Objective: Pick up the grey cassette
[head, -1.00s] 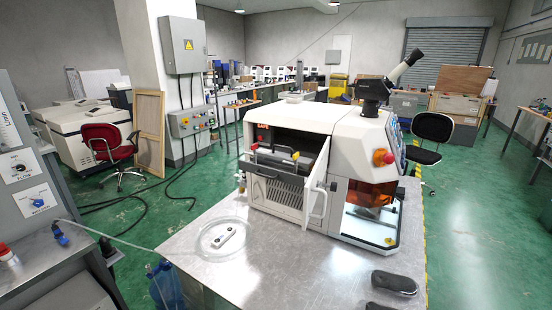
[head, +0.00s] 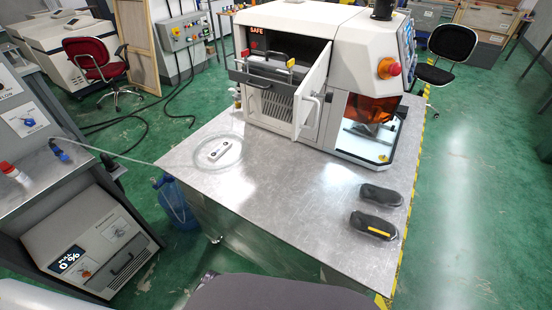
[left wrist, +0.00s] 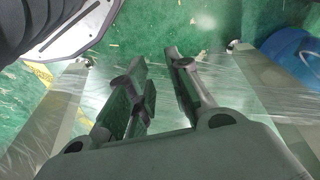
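A white machine (head: 290,30) stands at the back of the metal table, its front door (head: 312,88) swung open. In its open bay sits a dark grey cassette-like unit with a handle (head: 264,66), with red and yellow marks at its ends; I cannot tell for sure that this is the grey cassette. In the left wrist view my left gripper (left wrist: 160,88) has its fingers apart with nothing between them, over a see-through or shiny surface and green floor. It is away from the machine. My right gripper is not in view.
Two dark objects (head: 380,195) (head: 374,225) lie on the table's right side, one with a yellow stripe. A small white device (head: 214,152) lies inside a coiled clear hose. A blue jug (head: 172,200) stands left of the table (head: 270,210). The table's middle is clear.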

